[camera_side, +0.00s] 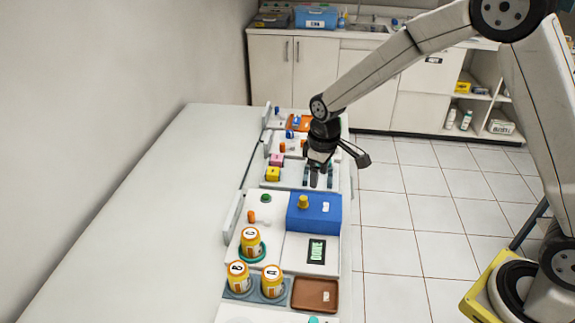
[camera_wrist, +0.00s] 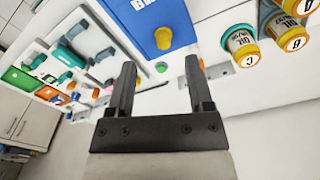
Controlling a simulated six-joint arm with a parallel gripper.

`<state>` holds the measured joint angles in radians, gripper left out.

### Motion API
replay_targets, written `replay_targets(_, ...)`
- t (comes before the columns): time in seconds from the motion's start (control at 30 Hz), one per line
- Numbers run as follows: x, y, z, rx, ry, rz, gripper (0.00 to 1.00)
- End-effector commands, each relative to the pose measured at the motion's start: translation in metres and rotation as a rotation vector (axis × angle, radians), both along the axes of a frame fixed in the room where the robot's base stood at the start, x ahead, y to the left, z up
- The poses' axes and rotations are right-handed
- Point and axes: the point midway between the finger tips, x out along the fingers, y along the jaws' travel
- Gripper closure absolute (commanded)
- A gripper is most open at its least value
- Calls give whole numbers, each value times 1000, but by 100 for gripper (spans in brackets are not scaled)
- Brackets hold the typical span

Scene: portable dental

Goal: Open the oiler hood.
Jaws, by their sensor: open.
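A blue box-like hood (camera_side: 318,218) with a yellow knob (camera_side: 303,202) on top stands on the white bench unit in the side view. It looks closed. In the wrist view the blue hood (camera_wrist: 152,18) fills the top middle, with white lettering cut off at the edge and the yellow knob (camera_wrist: 163,40) at its lower end. My gripper (camera_side: 318,180) points down above the bench, just behind the hood in the side view. In the wrist view my gripper (camera_wrist: 160,68) is open and empty, its fingers apart from the knob.
Oil bottles (camera_side: 250,243) with orange caps stand left and in front of the hood, and a brown tray (camera_side: 315,294) lies nearer the camera. A green-lit display (camera_side: 317,251) sits in front of the hood. The long white counter (camera_side: 150,210) at left is clear.

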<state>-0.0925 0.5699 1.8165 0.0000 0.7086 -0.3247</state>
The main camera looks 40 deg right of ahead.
Motion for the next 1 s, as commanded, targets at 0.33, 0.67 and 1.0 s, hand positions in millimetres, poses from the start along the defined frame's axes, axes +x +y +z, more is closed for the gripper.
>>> replay_targets(0.33,34,15,-19,-7,46,104,33)
replay_targets(0.67,35,15,-23,-7,48,108,33)
replay_targets(1.0,34,15,-54,-8,48,107,33)
